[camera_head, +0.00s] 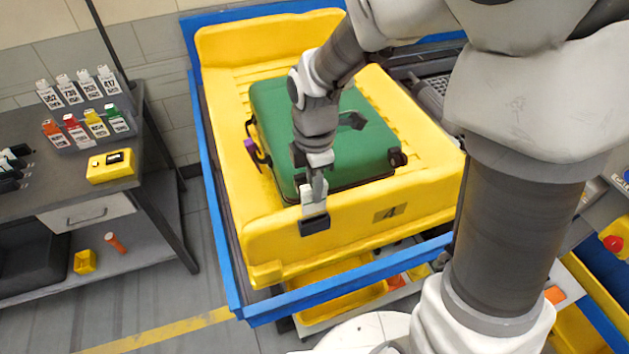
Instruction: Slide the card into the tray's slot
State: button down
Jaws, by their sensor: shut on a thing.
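The yellow tray (275,268) sits on the blue-framed conveyor with a green suitcase (360,158) lying in it. My gripper (314,192) points down over the tray's near wall, beside the suitcase's near edge. It is shut on a small pale card (314,209), which is mostly hidden by the fingers. A dark slot holder (314,226) is on the outside of the near wall, directly below the card. The card's lower end appears at the holder's top edge; I cannot tell whether it is inside the slot or in front of it.
A dark workbench (90,195) on the left bears numbered cards (88,88), coloured tags (90,128) and a yellow device (111,166). The blue conveyor rail (345,280) runs along the tray's near side. A label marked 4 (388,212) is right of the holder.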

aim_at(314, 207)
jog(key=shift+f+b, duration=0.3)
jog(key=shift+f, duration=0.45)
jog(key=shift+f+b, duration=1.8)
jog(key=shift+f, duration=0.75)
dwell(0.9)
jog(key=c, duration=0.7)
grip_release()
notch_tip(314, 207, up, 18)
jog(key=shift+f+p, duration=0.25)
jog(key=shift+p, duration=0.15)
